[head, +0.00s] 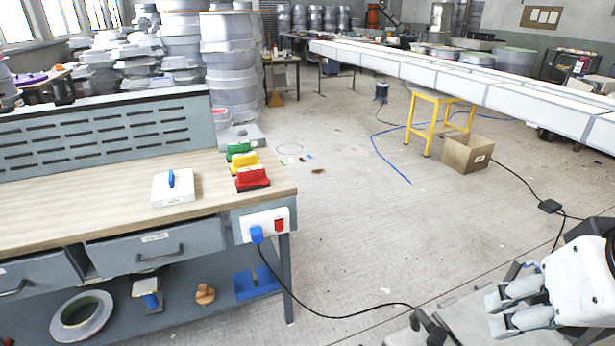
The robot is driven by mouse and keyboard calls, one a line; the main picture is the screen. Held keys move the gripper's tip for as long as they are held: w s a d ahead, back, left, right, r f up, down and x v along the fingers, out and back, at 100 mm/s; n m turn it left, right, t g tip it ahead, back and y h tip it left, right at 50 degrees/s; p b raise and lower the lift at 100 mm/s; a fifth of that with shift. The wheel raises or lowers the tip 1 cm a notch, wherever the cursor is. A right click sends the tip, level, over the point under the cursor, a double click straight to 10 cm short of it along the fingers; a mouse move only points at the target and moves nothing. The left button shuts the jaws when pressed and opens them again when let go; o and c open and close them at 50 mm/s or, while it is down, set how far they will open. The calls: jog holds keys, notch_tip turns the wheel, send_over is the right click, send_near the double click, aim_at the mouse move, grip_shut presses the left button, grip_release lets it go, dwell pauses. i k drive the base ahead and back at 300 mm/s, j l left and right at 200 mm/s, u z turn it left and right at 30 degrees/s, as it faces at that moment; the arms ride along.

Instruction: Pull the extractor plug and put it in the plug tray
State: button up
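A blue plug (257,234) sits in the white socket panel (266,225) on the front of the workbench, left of a red switch (279,225). A black cable (330,315) runs from the plug down to the floor and off to the right. A shallow blue tray (254,287) lies on the bench's lower shelf, below the socket; I cannot tell for sure that it is the plug tray. My gripper (493,313) is at the lower right, well away from the plug. Its two pale fingers are apart with nothing visible between them.
On the wooden benchtop (100,200) stand red (252,179), yellow and green blocks and a white box with a blue handle (173,187). A cardboard box (467,153) and yellow stool (436,122) stand farther back. The floor between bench and gripper is open, crossed by the cable.

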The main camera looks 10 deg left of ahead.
aim_at(256, 236)
jog(key=j, duration=0.45)
jog(key=i+j+u, duration=0.1)
jog(key=j, duration=0.4)
jog(key=i+j, duration=0.1)
jog(key=j, duration=0.35)
jog(key=j+u, duration=0.1)
jog(key=j, duration=0.35)
jog(key=i+j+u, duration=0.1)
jog(key=j, duration=0.35)
jog(key=i+j, duration=0.15)
jog(key=j, duration=0.3)
